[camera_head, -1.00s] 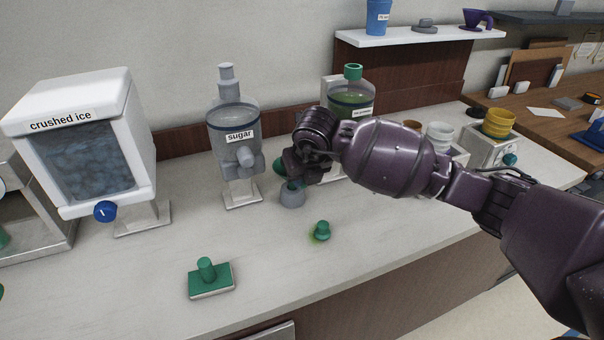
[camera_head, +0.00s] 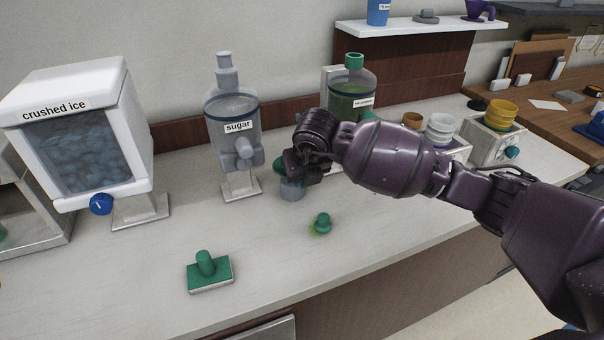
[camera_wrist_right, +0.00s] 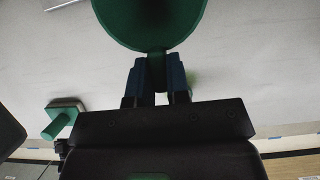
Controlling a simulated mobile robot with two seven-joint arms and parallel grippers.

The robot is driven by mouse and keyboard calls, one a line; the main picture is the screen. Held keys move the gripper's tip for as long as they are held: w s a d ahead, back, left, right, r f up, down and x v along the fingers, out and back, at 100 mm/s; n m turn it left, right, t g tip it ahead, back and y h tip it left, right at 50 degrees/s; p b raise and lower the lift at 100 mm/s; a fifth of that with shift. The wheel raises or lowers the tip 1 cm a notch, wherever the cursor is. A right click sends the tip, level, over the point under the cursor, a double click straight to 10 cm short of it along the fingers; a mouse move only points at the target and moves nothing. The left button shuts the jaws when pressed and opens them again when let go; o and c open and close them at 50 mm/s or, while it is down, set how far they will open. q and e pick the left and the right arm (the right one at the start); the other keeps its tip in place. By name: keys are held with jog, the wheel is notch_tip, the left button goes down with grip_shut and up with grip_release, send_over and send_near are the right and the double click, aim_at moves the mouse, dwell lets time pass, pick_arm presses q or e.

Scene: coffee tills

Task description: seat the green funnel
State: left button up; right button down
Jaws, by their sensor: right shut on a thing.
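My right gripper (camera_head: 292,172) is shut on the green funnel (camera_wrist_right: 150,18), which shows in the right wrist view with its round bowl beyond the fingertips. In the head view only a small part of the green funnel (camera_head: 279,166) shows left of the gripper. My left gripper is not in view.
A sugar dispenser (camera_head: 235,118) stands close to the left and a green-filled dispenser (camera_head: 352,88) behind. A small green knobbed piece (camera_head: 322,223) and a green-topped block (camera_head: 209,273) lie in front. The crushed ice machine (camera_head: 85,140) is far left. The front counter between them is clear.

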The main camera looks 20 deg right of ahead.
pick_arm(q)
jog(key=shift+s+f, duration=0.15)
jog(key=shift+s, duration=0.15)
pick_arm(e)
jog(key=shift+f, duration=0.1)
jog(key=c, duration=1)
grip_release()
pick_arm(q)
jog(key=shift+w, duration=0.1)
pick_arm(e)
jog(key=v, duration=0.3)
jog(key=shift+r+p, duration=0.35)
jog(key=shift+r, duration=0.05)
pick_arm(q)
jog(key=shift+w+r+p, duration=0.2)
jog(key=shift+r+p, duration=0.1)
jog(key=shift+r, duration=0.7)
pick_arm(e)
jog(key=shift+v, duration=3.55)
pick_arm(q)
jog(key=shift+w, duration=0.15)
pick_arm(e)
jog(key=shift+s+f, duration=0.1)
jog(key=shift+s, duration=0.1)
